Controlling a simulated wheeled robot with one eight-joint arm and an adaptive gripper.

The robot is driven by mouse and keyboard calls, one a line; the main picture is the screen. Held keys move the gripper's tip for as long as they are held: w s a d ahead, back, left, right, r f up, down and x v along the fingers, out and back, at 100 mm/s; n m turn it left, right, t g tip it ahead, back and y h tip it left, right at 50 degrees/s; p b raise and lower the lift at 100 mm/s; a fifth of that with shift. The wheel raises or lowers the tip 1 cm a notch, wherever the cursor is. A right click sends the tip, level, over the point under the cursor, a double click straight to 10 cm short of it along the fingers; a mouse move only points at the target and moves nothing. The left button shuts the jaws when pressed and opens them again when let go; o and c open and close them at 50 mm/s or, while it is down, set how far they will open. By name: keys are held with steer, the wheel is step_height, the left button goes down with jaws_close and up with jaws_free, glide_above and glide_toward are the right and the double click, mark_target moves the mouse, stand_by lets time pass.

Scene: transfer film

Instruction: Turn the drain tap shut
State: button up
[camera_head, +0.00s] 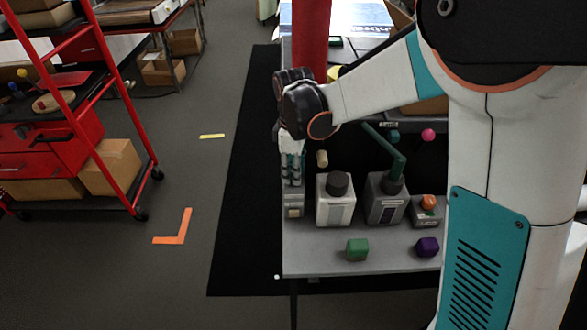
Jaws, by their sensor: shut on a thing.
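My gripper (291,181) points straight down at the left edge of the grey table. Its fingers are shut on the top part of a small grey fixture (294,205) with a pale tan front. The fingers cover that top part, so the handle's shape and angle are hidden. The fixture appears to be the drain tap, but no label is readable. It stands on the table at the left end of a row of devices.
To the right stand a white box with a black knob (336,202), a dark box with a teal lever (386,202) and a small orange-knobbed unit (426,211). A green cube (357,249) and a purple block (427,247) lie in front. A red post (311,38) rises behind.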

stand_by(0.3)
steer(key=o, duration=1)
steer(key=shift+o, duration=0.2)
steer(key=shift+r, duration=0.1)
step_height(320, 180, up, 12)
